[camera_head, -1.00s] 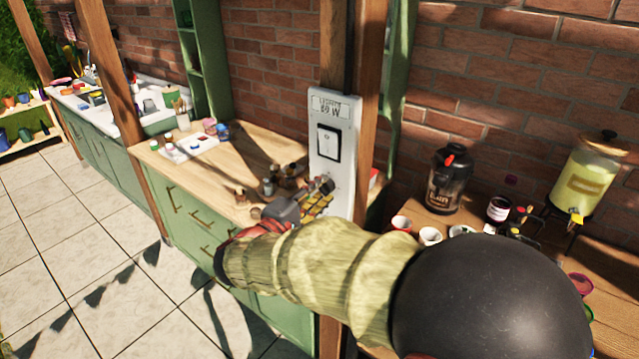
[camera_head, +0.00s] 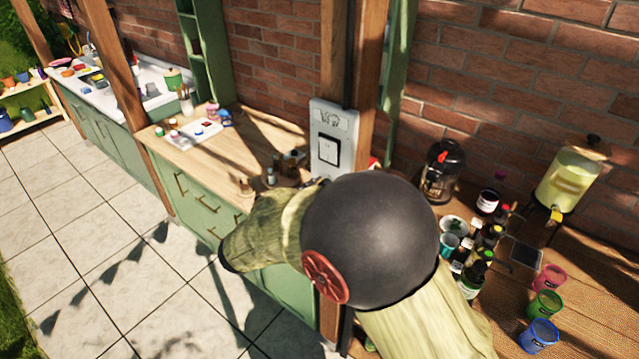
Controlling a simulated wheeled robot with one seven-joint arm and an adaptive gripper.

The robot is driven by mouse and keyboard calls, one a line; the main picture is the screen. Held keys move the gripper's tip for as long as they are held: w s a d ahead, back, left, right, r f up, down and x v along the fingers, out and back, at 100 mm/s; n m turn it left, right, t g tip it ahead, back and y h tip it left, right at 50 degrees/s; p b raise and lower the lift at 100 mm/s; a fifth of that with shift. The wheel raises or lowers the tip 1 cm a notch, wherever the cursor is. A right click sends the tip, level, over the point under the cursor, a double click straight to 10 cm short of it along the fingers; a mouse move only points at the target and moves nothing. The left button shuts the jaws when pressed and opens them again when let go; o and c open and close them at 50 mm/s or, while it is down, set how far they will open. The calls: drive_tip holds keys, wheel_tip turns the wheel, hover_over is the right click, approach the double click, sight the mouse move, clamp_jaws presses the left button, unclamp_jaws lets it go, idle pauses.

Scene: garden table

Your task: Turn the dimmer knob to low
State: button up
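A pale grey control panel (camera_head: 346,122) is fixed to the wooden post. It has a label plate at its top and a white rocker switch (camera_head: 328,151) in a dark frame below that. The lower part of the panel is hidden behind my arm, and I cannot see the dimmer knob or its setting. My arm crosses in front, with its large black joint and green sleeve. My gripper is hidden behind the arm, so I cannot tell its state or whether it touches the knob.
A wooden counter (camera_head: 262,135) with a white tray (camera_head: 196,134) and several small bottles lies left of the post. On the right table are a dark jar (camera_head: 442,170), a drink dispenser (camera_head: 568,185), several bottles and coloured cups (camera_head: 541,335). Tiled floor at left is clear.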

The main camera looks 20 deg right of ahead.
drive_tip(key=shift+n+p, duration=0.5)
drive_tip(key=shift+p, duration=0.05)
drive_tip(key=o, duration=1.2)
drive_tip(key=shift+c, duration=0.2)
drive_tip(key=v, duration=1.2)
